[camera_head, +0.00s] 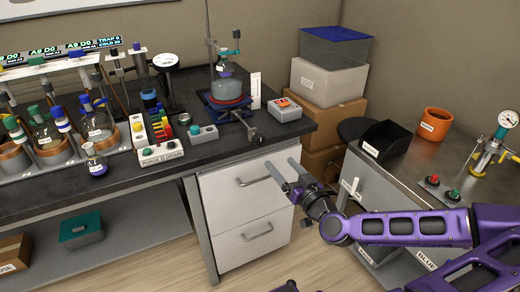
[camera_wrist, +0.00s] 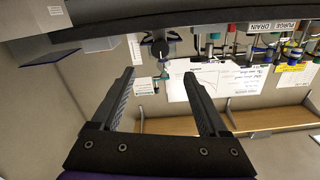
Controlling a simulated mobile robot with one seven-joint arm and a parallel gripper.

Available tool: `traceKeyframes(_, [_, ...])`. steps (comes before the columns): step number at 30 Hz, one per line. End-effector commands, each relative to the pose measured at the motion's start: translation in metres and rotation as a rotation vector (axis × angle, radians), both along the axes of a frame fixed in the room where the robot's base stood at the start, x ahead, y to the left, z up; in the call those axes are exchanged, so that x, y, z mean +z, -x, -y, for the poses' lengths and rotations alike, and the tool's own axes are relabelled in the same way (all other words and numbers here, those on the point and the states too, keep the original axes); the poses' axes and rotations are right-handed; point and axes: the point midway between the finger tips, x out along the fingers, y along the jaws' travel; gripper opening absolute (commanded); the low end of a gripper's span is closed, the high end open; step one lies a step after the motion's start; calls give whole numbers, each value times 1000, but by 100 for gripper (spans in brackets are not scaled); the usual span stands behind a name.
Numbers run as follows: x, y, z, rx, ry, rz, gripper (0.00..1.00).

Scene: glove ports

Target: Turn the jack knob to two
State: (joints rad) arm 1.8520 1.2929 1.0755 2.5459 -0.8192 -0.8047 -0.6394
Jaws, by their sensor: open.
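My gripper (camera_head: 282,170) is open and empty in front of the drawers, below and to the right of the knob.
The white drawer unit (camera_head: 248,195) is close behind my fingers. A grey box with an orange top (camera_head: 284,109) and a small grey box with a green button (camera_head: 203,133) flank the knob. The right counter (camera_head: 450,160) holds a black bin (camera_head: 386,140) and an orange pot (camera_head: 435,124).

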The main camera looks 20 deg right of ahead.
Motion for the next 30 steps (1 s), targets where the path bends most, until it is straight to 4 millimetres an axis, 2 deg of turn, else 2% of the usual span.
traceKeyframes(2, [-7, -16, -2, 5, 3, 2, 78])
traceKeyframes(5, [1, -37, -3, 6, -1, 2, 78])
traceKeyframes(12, [1, -89, -5, 4, -2, 3, 78])
traceKeyframes(18, [1, -121, -5, 3, -1, 2, 78])
traceKeyframes(24, [1, -136, -5, 1, -1, 1, 78])
traceKeyframes(30, [1, -138, -5, 1, -1, 0, 78])
